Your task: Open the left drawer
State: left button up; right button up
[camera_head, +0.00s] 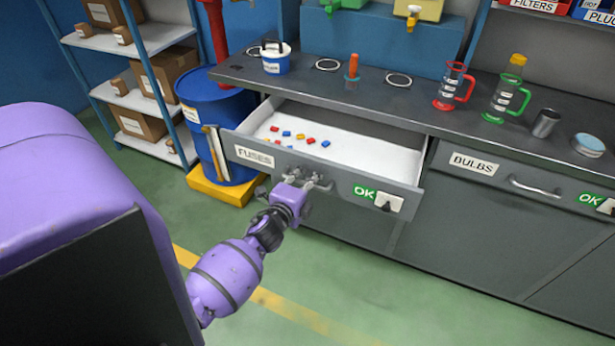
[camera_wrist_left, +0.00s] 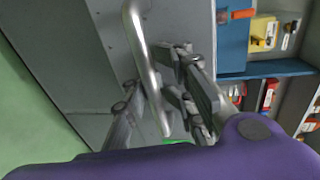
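The left drawer (camera_head: 228,147), labelled FUSES, is pulled well out from under the worktop. Small red, blue and yellow fuses lie on its white floor. My left gripper (camera_head: 303,182) is at the front of this drawer, on its handle, which it mostly hides in the head view. In the left wrist view the metal bar handle (camera_wrist_left: 143,45) runs between the fingers of my left gripper (camera_wrist_left: 152,90), which close on it from both sides. My right gripper is in neither view.
The BULBS drawer (camera_head: 540,205) at the right is closed. A blue barrel (camera_head: 205,110) on a yellow base stands by the left drawer. The worktop (camera_head: 420,108) holds a pot, jugs and a metal cup. Green floor (camera_head: 400,290) in front is clear.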

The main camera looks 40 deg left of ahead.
pick_arm(q)
jog(key=shift+f, duration=0.15)
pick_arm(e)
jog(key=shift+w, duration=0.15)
pick_arm(q)
jog(key=shift+s+d, duration=0.1)
jog(key=shift+s, duration=0.2)
jog(key=v, duration=1.1)
jog(key=shift+s+r, duration=0.2)
jog(key=s+d+f+n+g+h+p, duration=0.1)
jog(key=s+d+f+n, duration=0.3)
jog(key=s, duration=0.4)
jog(key=s+d+f+n+g+h+p, duration=0.1)
jog(key=s+d+f+n+g+p, duration=0.1)
jog(key=s+d+n, duration=0.4)
jog(key=s+d+f+n+g+h+p, duration=0.1)
jog(key=s+d+f+n+g+h, duration=0.1)
jog(key=s+d+f, duration=0.4)
jog(key=s+d+n+g, duration=0.1)
jog(key=s+n, duration=0.1)
jog(key=s, duration=0.2)
jog(key=shift+s+d+n+g+p, duration=0.3)
jog(key=shift+s+n+g+p, duration=0.05)
jog(key=shift+n+g+p, duration=0.05)
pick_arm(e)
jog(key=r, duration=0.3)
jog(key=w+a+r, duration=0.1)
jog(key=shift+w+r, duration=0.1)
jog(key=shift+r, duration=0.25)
